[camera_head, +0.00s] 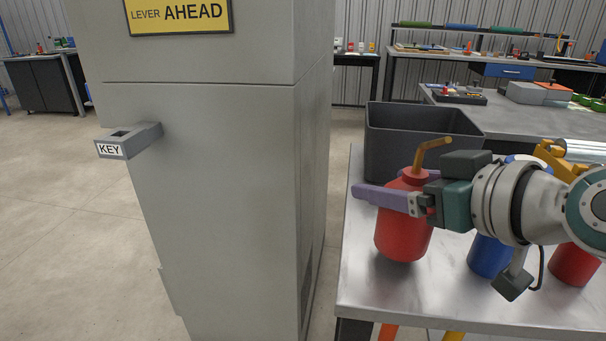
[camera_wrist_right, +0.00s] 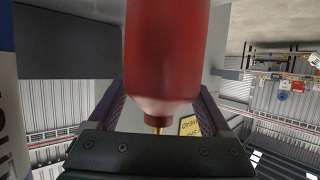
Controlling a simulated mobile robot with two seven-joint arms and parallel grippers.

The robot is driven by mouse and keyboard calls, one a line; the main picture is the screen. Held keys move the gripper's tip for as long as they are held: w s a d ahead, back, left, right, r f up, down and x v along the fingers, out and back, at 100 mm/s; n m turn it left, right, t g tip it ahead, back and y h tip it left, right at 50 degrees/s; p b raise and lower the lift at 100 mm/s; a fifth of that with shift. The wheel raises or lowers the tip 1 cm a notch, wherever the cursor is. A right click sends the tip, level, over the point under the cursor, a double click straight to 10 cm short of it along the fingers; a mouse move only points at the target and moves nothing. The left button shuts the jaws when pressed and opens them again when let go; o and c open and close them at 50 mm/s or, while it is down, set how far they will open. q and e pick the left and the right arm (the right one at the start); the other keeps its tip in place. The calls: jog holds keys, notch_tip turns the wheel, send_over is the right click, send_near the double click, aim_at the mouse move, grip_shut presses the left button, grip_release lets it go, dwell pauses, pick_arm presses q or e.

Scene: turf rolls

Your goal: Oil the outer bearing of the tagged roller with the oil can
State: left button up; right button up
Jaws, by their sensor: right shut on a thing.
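A red oil can (camera_head: 404,235) with a brass-coloured spout (camera_head: 432,150) is upright in my right gripper (camera_head: 392,190). The purple fingers of this gripper are shut around the can's upper part. In the right wrist view the can's red body (camera_wrist_right: 167,50) fills the middle, between the two fingers (camera_wrist_right: 160,105). The can is at the left part of the metal table (camera_head: 375,300); I cannot tell whether its base touches the top. My left gripper is not in view. No tagged roller or bearing can be made out.
A dark grey bin (camera_head: 415,145) stands behind the can. A blue can (camera_head: 488,257) and another red can (camera_head: 574,265) stand partly hidden by my right arm. A large grey cabinet (camera_head: 220,200) with a KEY holder (camera_head: 128,142) stands left, across a narrow gap.

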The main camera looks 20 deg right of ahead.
jog(key=shift+f, duration=0.9)
jog(key=shift+f, duration=0.2)
jog(key=o, duration=1.5)
jog(key=shift+f, duration=0.1)
